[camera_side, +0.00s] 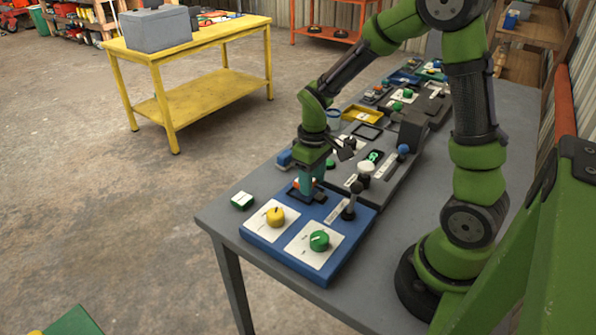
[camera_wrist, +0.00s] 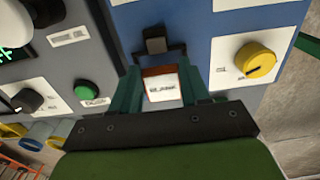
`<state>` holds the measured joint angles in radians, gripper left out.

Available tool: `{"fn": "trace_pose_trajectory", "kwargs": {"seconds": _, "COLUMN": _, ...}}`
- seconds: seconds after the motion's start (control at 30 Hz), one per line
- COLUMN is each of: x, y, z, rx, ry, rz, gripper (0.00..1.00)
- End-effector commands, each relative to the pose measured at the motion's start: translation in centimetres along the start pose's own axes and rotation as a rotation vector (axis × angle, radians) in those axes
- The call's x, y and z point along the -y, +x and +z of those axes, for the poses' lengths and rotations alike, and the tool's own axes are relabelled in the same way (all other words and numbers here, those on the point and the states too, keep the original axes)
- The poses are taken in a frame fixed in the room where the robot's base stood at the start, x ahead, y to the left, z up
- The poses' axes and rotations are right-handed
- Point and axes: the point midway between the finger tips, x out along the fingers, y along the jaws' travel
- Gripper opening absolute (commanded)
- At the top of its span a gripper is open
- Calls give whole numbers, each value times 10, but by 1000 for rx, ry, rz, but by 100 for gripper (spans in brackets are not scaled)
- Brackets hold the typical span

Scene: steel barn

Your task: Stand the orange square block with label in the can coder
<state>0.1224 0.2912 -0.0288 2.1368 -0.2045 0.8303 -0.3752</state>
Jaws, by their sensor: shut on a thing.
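My gripper (camera_side: 308,191) is low over the blue panel (camera_side: 257,231), near its far edge in the side view. In the wrist view its two teal fingers (camera_wrist: 160,76) are shut on the orange square block (camera_wrist: 162,86), which has a white label with a short printed word. Only a little orange edge of the block shows in the side view. In the wrist view a dark grey bracket (camera_wrist: 155,44) stands on the blue panel just beyond the block. No readable name shows which unit is the can coder. Whether the block touches the panel is hard to tell.
The blue panel carries a yellow knob (camera_side: 275,216), a green knob (camera_side: 319,241) and a black lever (camera_side: 349,209). A grey panel with a green display (camera_side: 374,156) adjoins it. A small green-and-white block (camera_side: 242,200) lies at the table's left edge.

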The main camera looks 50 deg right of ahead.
Motion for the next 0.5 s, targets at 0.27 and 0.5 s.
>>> {"fn": "trace_pose_trajectory", "kwargs": {"seconds": 0.27, "x": 0, "y": 6, "z": 0, "rx": -1, "ry": 0, "rz": 0, "gripper": 12}}
{"fn": "trace_pose_trajectory", "kwargs": {"seconds": 0.5, "x": 0, "y": 12, "z": 0, "rx": 1, "ry": -1, "rz": 0, "gripper": 12}}
